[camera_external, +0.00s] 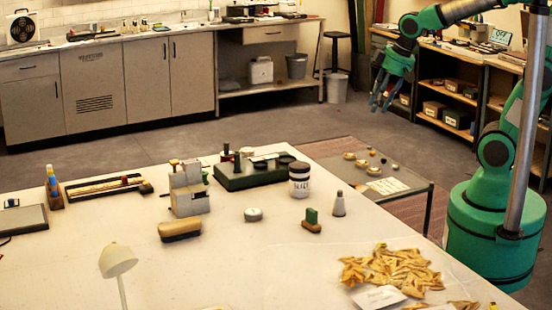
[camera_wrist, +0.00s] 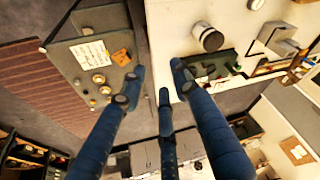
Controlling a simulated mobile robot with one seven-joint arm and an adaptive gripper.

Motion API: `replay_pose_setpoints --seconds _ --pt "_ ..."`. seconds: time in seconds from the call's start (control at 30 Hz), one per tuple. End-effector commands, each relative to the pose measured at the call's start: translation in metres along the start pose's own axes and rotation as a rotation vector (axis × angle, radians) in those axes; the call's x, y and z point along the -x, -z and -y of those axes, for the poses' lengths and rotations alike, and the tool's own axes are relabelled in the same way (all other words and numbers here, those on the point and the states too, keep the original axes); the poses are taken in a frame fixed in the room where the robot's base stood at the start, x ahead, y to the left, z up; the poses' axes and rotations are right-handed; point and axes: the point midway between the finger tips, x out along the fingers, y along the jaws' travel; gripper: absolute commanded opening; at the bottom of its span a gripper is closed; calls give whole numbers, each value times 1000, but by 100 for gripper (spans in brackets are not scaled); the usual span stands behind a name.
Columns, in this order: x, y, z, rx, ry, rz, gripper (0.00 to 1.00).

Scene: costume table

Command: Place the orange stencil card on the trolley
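My gripper (camera_external: 382,102) is raised in the air beyond the trolley, fingers hanging down, apart and empty. In the wrist view its three blue fingers (camera_wrist: 155,84) are spread with nothing between them. The low dark stand beside the table looks like the trolley (camera_external: 408,174); it also shows in the wrist view (camera_wrist: 68,62). A small orange square, likely the stencil card (camera_wrist: 121,57), appears to lie on its top beside a white sheet (camera_wrist: 92,53), near the side facing the table. I cannot make the card out in the external view.
Several brass round pieces (camera_external: 374,171) lie on the trolley. The big white table (camera_external: 255,262) holds a jar (camera_external: 299,180), a green case (camera_external: 252,172), a brush (camera_external: 180,229) and a heap of orange-yellow pieces (camera_external: 392,270). Shelves (camera_external: 445,103) stand behind my gripper.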

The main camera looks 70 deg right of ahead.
Motion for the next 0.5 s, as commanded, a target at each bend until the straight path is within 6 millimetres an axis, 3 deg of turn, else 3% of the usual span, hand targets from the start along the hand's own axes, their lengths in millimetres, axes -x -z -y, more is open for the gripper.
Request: replay_pose_setpoints --seconds 0.2,0.5 --pt "47 -29 24 52 22 -53 31" --pt "90 -68 44 105 49 -105 31"
